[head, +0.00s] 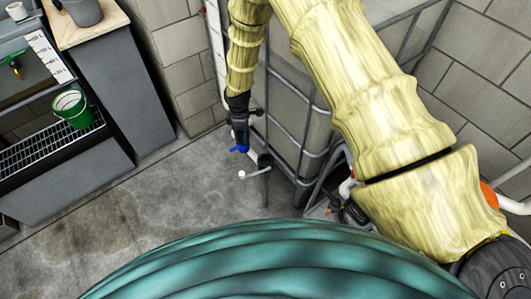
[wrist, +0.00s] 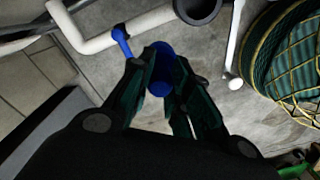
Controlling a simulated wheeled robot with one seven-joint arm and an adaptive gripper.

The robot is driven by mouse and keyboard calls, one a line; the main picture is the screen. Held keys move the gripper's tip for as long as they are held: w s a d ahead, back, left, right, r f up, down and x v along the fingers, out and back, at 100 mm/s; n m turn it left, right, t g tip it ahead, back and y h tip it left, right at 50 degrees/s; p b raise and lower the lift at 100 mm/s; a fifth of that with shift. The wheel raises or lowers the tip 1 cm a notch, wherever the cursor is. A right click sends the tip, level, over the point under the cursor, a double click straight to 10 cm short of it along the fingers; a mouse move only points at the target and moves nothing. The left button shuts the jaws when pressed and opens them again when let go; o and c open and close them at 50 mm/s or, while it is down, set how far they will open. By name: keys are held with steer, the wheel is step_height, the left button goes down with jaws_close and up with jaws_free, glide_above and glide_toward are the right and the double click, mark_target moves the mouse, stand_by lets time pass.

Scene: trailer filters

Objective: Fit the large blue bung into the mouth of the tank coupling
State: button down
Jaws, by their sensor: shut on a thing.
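My gripper (head: 240,134) hangs low in front of the caged tank (head: 308,115) in the head view. Its dark green fingers are shut on the large blue bung (wrist: 160,68), which shows between the fingertips in the wrist view. Blue also shows below the gripper in the head view (head: 241,148). The tank coupling (wrist: 197,10) is a dark round fitting with an open mouth, at the top edge of the wrist view. In the head view the coupling (head: 265,160) is just right of and below the gripper. The bung appears apart from the mouth.
A white-knobbed lever (head: 243,174) sticks out left below the coupling. A white pipe (wrist: 95,42) with a blue handle (wrist: 122,40) crosses the wrist view's upper left. A bench with a green bucket (head: 72,110) stands left. The concrete floor (head: 130,210) between is clear.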

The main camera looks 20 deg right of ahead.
steer(key=s+d+p, duration=0.1)
steer(key=s+d, duration=0.5)
steer(key=d, duration=0.2)
steer(key=shift+a+f+b, duration=0.15)
steer(key=shift+f+b, duration=1)
steer(key=shift+f, duration=0.65)
steer(key=shift+a+f+b, duration=0.1)
steer(key=shift+f+b, duration=1)
steer(key=shift+f, duration=0.7)
steer(key=shift+r, duration=0.1)
steer(key=c, duration=1.3)
jaws_free()
